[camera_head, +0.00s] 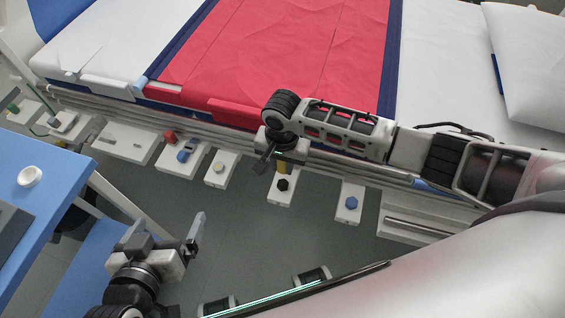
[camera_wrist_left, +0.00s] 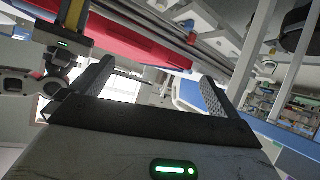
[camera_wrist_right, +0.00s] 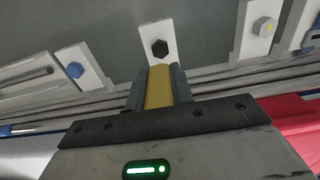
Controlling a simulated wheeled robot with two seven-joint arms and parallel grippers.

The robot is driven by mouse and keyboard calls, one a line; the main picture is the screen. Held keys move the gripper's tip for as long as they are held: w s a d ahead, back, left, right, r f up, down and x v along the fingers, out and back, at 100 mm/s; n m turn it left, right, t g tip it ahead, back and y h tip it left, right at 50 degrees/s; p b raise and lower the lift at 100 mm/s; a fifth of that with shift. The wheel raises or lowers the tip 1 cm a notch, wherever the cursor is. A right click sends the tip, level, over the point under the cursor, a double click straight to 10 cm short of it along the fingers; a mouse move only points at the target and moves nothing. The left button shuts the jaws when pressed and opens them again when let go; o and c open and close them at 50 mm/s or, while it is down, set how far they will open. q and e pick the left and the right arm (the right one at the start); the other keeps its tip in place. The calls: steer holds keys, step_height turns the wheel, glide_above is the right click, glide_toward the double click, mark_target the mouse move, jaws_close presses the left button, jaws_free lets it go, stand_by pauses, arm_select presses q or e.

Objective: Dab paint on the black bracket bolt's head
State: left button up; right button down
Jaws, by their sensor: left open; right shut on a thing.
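The black bolt (camera_head: 283,184) has a hexagonal head and sits on a white bracket (camera_head: 279,199) below the bed rail. In the right wrist view its head (camera_wrist_right: 160,48) lies just beyond the fingertips, uncovered, with no paint visible on it. My right gripper (camera_wrist_right: 158,84) is shut on a yellow paint tool (camera_wrist_right: 159,92), which also shows in the head view (camera_head: 284,167). Its end points at the bolt; a small gap seems to separate them, but I cannot tell the depth. My left gripper (camera_wrist_left: 152,85) is open and empty, low at the left in the head view.
A blue bolt (camera_head: 351,202) is on the bracket to the right. The bed rail (camera_head: 225,120) runs behind. A blue table (camera_head: 50,165) stands at left. Open floor lies below the brackets.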

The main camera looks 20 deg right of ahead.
mark_target(282, 172)
steer(key=shift+r, duration=0.1)
steer(key=shift+f+p, duration=0.35)
steer(key=shift+f, duration=0.1)
step_height(282, 172, down, 2)
steer(key=shift+f+b, duration=0.15)
steer(key=shift+b, duration=0.4)
steer(key=shift+f, duration=0.3)
arm_select(q)
steer(key=shift+w+f+b, duration=0.1)
steer(key=shift+b, duration=0.2)
arm_select(e)
steer(key=shift+f, duration=0.45)
steer(key=shift+f, duration=0.15)
arm_select(q)
steer(key=shift+f, duration=0.25)
arm_select(e)
steer(key=shift+f, duration=0.4)
arm_select(q)
steer(key=shift+r+p, duration=0.35)
steer(key=shift+r, duration=0.15)
arm_select(e)
steer(key=shift+f, duration=0.25)
